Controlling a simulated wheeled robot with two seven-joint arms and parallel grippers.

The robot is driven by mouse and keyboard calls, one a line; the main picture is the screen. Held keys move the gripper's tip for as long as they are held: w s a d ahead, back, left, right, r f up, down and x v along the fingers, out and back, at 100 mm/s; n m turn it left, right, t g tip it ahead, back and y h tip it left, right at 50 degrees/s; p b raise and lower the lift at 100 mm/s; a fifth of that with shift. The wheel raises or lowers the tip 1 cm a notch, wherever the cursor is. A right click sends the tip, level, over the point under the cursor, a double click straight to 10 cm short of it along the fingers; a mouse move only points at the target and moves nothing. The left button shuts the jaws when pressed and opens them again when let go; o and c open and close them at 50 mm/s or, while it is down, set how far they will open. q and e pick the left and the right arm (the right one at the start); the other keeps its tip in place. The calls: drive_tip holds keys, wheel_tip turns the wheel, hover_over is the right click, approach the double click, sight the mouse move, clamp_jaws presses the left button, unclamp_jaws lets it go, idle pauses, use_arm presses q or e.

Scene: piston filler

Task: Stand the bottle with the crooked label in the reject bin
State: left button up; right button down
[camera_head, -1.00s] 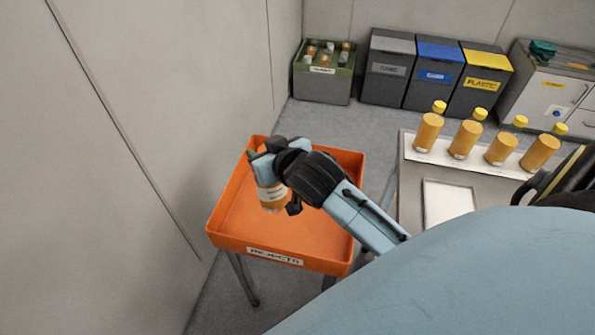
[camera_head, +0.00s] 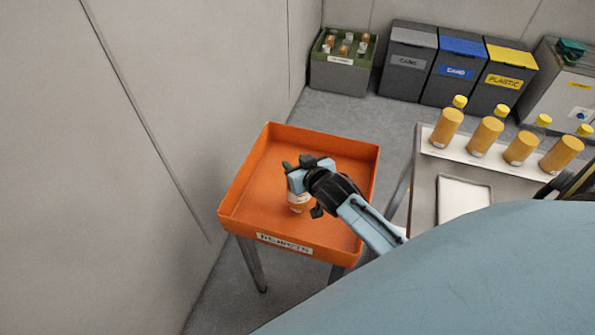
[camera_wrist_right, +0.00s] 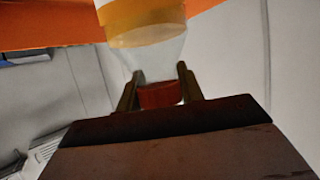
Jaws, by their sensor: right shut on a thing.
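The orange reject bin (camera_head: 239,192) is a shallow open tray on legs, with a label on its front wall. My right gripper (camera_head: 300,172) is over the inside of this bin, shut on the bottle (camera_head: 299,203), which hangs below it, roughly upright. In the right wrist view the two fingers (camera_wrist_right: 160,90) grip the bottle's red cap, and the clear neck and amber body (camera_wrist_right: 148,30) lie beyond. The crooked label is too small to judge. Whether the bottle's base touches the bin floor, I cannot tell. My left gripper is not in view.
Several yellow-capped bottles (camera_head: 487,135) stand in a row on a white strip on the steel table (camera_head: 425,195) at right. A white tray (camera_head: 463,200) lies there too. A green crate (camera_head: 339,75) and recycling bins (camera_head: 409,62) stand behind. A wall is close at left.

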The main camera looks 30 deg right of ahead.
drive_tip(key=shift+f, duration=1.4)
drive_tip(key=shift+f+b, duration=0.1)
drive_tip(key=shift+b, duration=0.2)
drive_tip(key=c, duration=1.4)
unclamp_jaws()
drive_tip(key=shift+f, duration=0.25)
drive_tip(key=o, duration=0.5)
drive_tip(key=shift+r, duration=0.1)
drive_tip(key=shift+r, duration=0.2)
drive_tip(key=p+v, duration=0.1)
drive_tip(key=v, duration=1.1)
drive_tip(key=shift+p, duration=0.3)
